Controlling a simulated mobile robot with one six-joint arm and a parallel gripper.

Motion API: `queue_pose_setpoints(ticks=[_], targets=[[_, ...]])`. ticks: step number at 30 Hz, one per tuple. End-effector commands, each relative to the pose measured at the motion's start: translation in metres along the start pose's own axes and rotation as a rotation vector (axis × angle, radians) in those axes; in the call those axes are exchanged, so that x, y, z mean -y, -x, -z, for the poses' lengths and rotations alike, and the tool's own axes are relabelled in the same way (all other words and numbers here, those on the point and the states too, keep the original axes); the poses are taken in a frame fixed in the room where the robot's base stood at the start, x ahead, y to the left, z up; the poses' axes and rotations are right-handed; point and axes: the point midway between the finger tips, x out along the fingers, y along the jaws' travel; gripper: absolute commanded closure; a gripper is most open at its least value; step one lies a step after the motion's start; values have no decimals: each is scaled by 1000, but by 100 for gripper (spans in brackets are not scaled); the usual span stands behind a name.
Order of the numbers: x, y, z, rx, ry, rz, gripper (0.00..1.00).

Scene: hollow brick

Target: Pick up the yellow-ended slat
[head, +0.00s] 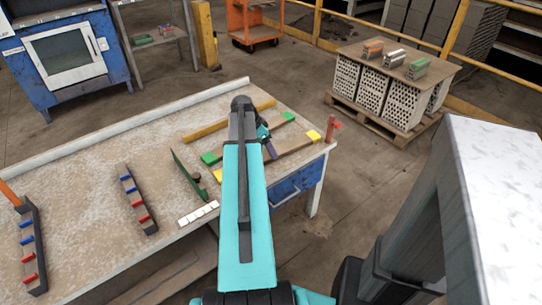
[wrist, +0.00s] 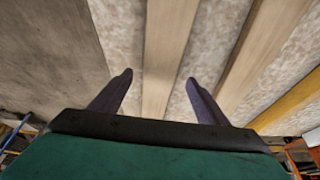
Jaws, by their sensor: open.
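The yellow-ended slat (head: 290,147) lies flat near the right end of the worktable, with a yellow block at each end. My gripper (head: 270,150) is over its middle, pointing down. In the wrist view my gripper (wrist: 158,82) is open, with one finger on each side of a bare wooden slat (wrist: 168,45). By its place nearest the table edge, this is the yellow-ended slat; its ends are out of that view. The fingers appear apart from it; their height above the table is hard to tell. My arm hides part of the slat in the head view.
The green-ended slat (head: 208,158) lies parallel just behind; it also shows in the wrist view (wrist: 258,45). A long yellow bar (head: 205,130) lies behind that. A red clamp (head: 333,124) is at the table's right corner. Dark racks (head: 138,198) stand left.

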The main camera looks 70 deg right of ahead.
Motion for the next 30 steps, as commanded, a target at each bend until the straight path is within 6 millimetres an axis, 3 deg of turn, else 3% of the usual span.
queue_pose_setpoints(ticks=[9,27,30], targets=[[0,-30,0,0,-1,0,31],[0,-32,1,0,-2,0,31],[0,-32,1,0,-2,0,48]])
